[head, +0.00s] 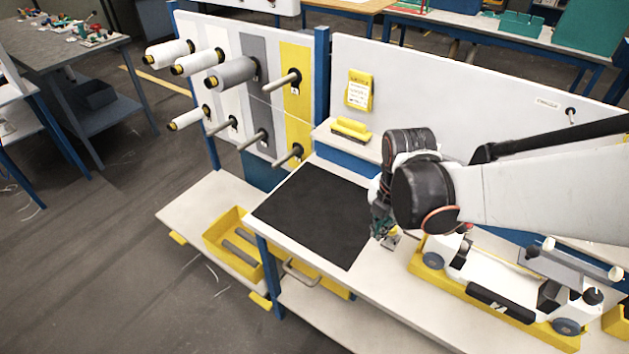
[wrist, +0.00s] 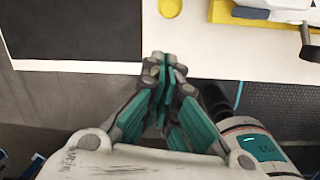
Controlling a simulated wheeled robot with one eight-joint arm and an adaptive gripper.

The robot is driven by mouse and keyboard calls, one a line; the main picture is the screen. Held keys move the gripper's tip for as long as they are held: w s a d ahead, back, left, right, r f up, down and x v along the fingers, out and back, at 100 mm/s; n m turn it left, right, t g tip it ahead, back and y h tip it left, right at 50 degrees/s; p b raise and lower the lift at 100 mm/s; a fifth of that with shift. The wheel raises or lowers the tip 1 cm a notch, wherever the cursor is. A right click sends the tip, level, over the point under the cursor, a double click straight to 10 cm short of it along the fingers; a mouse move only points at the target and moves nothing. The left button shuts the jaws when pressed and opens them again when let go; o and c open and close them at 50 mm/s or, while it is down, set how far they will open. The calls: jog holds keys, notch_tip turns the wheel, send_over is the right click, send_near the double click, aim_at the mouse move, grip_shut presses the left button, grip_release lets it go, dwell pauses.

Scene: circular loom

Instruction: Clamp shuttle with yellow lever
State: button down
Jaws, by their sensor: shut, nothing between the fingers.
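The shuttle (head: 540,285) is a white and dark body with wheels, lying in a yellow cradle (head: 428,277) on the right part of the white bench. The cradle's corner (wrist: 226,12) and part of the shuttle (wrist: 284,5) show at the top right of the wrist view. I cannot pick out the yellow lever for certain. My gripper (head: 388,237) is over the bench between the black mat and the cradle, left of the shuttle. In the wrist view my gripper (wrist: 164,62) has its teal-padded fingers together, empty and apart from the cradle.
The black mat (head: 318,212) lies left of my gripper. A round yellow spot (wrist: 170,8) is on the bench top. A rack with spools (head: 232,73) stands at the back left. A yellow-handled brush (head: 351,128) rests on a ledge behind the mat. A yellow bin (head: 228,240) sits lower left.

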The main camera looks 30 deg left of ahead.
aim_at(391, 234)
jog(key=f+b, duration=0.1)
jog(key=f, duration=0.2)
jog(key=f+b, duration=0.1)
jog(key=f, duration=0.3)
jog(key=a+f+b, duration=0.1)
jog(key=f, duration=0.2)
jog(key=shift+s+a+f, duration=0.1)
jog(key=shift+s+f, duration=0.05)
jog(key=shift+w+d+r, duration=0.3)
jog(key=shift+w+r, duration=0.3)
jog(key=shift+w, duration=0.3)
jog(key=shift+w+d+r, duration=0.3)
jog(key=shift+w+r, duration=0.25)
jog(key=shift+w, duration=0.3)
jog(key=shift+r, duration=0.1)
